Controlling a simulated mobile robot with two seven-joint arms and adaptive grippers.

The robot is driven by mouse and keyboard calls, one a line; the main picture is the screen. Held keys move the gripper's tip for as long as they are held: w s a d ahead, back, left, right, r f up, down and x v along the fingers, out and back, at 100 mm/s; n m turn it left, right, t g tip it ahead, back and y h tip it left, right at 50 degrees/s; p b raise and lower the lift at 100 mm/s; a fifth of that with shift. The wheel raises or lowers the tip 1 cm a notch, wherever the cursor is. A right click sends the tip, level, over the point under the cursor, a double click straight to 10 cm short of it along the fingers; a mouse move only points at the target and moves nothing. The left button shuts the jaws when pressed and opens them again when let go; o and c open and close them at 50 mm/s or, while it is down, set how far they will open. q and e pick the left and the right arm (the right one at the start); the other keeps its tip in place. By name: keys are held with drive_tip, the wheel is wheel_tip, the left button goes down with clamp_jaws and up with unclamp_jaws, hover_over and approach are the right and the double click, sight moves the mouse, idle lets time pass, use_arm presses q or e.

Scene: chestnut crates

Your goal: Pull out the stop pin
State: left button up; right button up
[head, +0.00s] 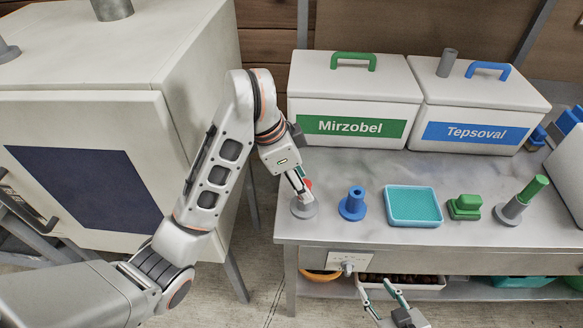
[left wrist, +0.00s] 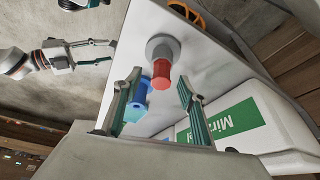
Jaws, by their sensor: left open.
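A red cylindrical pin (left wrist: 160,76) stands in a round grey base (left wrist: 161,44) at the left end of the bench; I take it as the stop pin. In the head view the grey base (head: 304,209) shows, with a bit of red behind my left fingers. My left gripper (head: 301,190) is open over it. In the left wrist view its fingertips are on either side of the red pin's top, with gaps. My right gripper (head: 376,285) is open and empty in front of the bench.
On the bench (head: 330,225) stand a blue flanged peg (head: 353,204), a teal tray (head: 413,205), a green block (head: 465,207) and a grey holder with a green rod (head: 534,188). Two lidded boxes, Mirzobel (head: 309,104) and Tepsoval (head: 430,110), stand behind. A large cabinet (head: 90,110) is at left.

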use_arm(q)
drive_tip(key=shift+v, duration=2.95)
drive_tip(key=shift+a+f, duration=0.1)
drive_tip(key=shift+a, duration=0.05)
